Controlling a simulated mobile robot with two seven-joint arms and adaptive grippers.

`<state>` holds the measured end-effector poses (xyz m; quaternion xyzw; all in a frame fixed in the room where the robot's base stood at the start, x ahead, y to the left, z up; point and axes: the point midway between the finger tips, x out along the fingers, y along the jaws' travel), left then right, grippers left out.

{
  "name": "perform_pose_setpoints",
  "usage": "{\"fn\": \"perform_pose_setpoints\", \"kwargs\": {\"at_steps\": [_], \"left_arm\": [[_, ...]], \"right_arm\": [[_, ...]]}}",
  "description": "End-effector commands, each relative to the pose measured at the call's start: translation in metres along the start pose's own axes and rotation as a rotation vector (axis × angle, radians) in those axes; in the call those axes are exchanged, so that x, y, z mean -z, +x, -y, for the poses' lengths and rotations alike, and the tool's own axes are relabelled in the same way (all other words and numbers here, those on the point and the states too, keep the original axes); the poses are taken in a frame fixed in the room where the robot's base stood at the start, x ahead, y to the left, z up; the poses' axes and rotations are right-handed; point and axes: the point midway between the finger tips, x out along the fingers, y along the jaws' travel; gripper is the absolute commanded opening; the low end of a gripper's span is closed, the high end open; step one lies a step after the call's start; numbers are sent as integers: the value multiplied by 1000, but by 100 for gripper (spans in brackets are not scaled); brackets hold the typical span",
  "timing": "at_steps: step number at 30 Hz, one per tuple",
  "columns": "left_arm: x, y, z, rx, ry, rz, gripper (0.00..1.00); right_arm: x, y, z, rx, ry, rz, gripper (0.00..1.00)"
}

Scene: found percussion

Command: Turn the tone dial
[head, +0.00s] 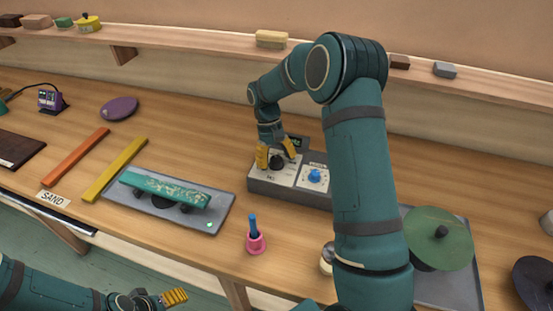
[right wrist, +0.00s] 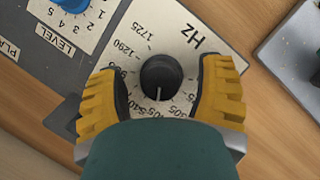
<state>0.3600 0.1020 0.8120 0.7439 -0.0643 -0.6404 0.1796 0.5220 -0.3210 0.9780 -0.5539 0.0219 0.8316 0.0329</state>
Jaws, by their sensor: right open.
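The tone dial is a black knob (right wrist: 160,77) on a light panel marked HZ, with numbers around it. In the head view the knob (head: 277,162) sits on the left part of a grey control box (head: 262,187). My right gripper (right wrist: 162,90) is open, with a yellow finger on each side of the knob and a visible gap to it. In the head view my right gripper (head: 277,156) is over the box. My left gripper (head: 174,297) is at the bottom left, away from the box; its jaw gap cannot be made out.
A blue knob (head: 314,176) marked LEVEL sits beside the dial on the same box. A pink holder (head: 256,243) with a blue stick stands in front. A green disc (head: 438,238) is at the right. A teal bar (head: 165,189) lies on a grey tray at the left.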

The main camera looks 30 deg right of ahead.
Motion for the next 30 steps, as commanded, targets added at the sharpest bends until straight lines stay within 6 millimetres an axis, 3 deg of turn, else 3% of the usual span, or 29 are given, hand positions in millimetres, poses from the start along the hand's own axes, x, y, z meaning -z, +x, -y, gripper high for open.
{"fn": "perform_pose_setpoints", "kwargs": {"at_steps": [7,21,30], "left_arm": [[0,0,0,0,0,0,72],[0,0,0,0,0,0,72],[0,0,0,0,0,0,72]], "right_arm": [[1,-20,0,-1,0,-5,67],[1,-106,0,-1,0,-2,67],[0,-120,0,0,-1,1,67]]}}
